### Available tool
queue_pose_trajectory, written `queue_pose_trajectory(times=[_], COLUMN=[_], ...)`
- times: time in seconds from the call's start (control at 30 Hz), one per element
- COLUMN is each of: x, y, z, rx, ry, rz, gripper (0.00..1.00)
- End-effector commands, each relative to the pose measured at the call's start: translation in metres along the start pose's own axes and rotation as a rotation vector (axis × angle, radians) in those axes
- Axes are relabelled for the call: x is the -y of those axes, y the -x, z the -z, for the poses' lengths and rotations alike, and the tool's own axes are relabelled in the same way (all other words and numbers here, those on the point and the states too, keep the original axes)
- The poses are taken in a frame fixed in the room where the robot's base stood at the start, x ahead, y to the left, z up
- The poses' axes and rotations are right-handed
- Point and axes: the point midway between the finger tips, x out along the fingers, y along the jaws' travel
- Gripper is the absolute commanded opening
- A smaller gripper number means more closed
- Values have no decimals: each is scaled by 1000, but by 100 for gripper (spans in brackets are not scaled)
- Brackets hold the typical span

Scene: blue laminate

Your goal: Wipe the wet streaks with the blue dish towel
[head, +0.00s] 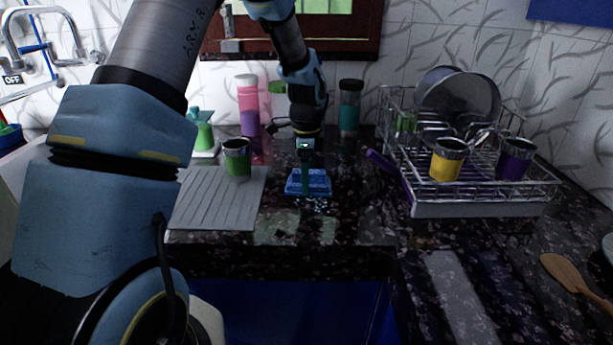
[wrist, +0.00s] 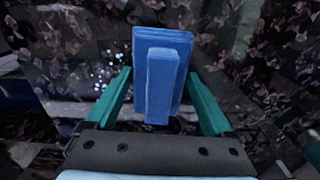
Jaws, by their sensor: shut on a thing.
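The blue dish towel (head: 309,183) is folded and lies flat on the dark speckled counter, in the middle of the head view. In the wrist view the towel (wrist: 140,40) has a raised ridge between the two teal fingers. My gripper (head: 306,172) points down over it and is shut on this ridge; the fingers also show in the wrist view (wrist: 160,80). Small bright wet streaks (head: 318,204) glint on the counter just in front of the towel. They also show beside the left finger in the wrist view (wrist: 97,78). The counter under the towel is hidden.
A grey ribbed mat (head: 212,205) lies left of the towel, with a green cup (head: 237,160) at its back. A dish rack (head: 480,208) stands at the right. Bottles (head: 349,110) stand along the back wall. A wooden spoon (head: 566,273) lies at front right.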

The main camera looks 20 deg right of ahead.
Motion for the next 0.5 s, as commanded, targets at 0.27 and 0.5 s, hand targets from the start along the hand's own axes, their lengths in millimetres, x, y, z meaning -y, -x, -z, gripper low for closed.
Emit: queue_pose_trajectory(times=[0.27,0.5], x=[-9,-22], y=[0,0], z=[1,2], rx=[0,0], ry=[0,-1], rz=[-1,-1], gripper=[42,42])
